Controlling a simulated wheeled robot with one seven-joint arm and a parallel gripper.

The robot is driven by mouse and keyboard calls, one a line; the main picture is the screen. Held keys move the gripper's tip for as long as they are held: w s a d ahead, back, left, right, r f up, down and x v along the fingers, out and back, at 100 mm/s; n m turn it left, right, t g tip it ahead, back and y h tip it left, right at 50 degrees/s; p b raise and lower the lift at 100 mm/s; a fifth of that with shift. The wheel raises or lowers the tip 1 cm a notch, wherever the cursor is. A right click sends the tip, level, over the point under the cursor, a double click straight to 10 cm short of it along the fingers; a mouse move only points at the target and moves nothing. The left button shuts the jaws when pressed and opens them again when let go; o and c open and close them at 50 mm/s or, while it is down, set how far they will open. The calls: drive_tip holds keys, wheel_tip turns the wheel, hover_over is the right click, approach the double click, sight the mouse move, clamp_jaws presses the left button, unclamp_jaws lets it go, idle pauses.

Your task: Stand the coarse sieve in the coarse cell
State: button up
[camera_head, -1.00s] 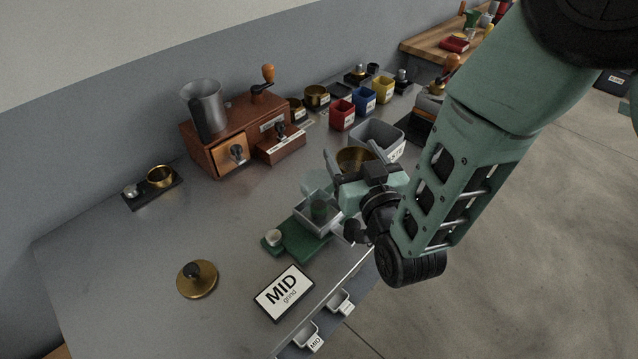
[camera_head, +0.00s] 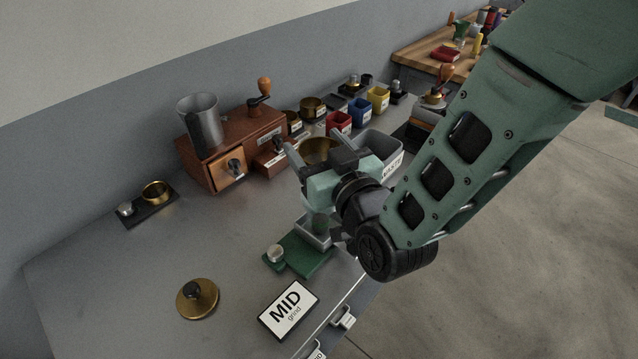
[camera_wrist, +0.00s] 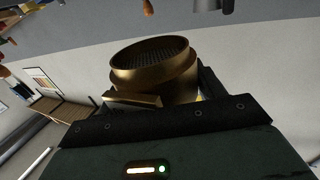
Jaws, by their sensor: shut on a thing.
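My gripper (camera_head: 316,150) is shut on a brass sieve (camera_head: 318,157), held above the bench. In the wrist view the sieve (camera_wrist: 155,72) shows a round brass rim, a dark mesh inside and a flat tab at its side. Its grade cannot be read. At the back of the bench, beside the wooden grinder, two brass round pieces (camera_head: 312,106) stand in a row with small labels. A dark empty-looking slot (camera_head: 337,101) lies beside them. I cannot read which cell is the coarse one.
Red (camera_head: 339,122), blue (camera_head: 360,111) and yellow (camera_head: 378,98) cups stand behind the grey bin (camera_head: 385,146). The grinder (camera_head: 232,150) stands left of the sieve. A green scale (camera_head: 300,258), a MID sign (camera_head: 289,310) and a brass lid (camera_head: 198,299) are nearer.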

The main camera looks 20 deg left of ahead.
drive_tip(key=shift+f+p, duration=0.35)
drive_tip(key=shift+f, duration=3.05)
drive_tip(key=shift+f, duration=0.15)
drive_tip(key=o, duration=1.1)
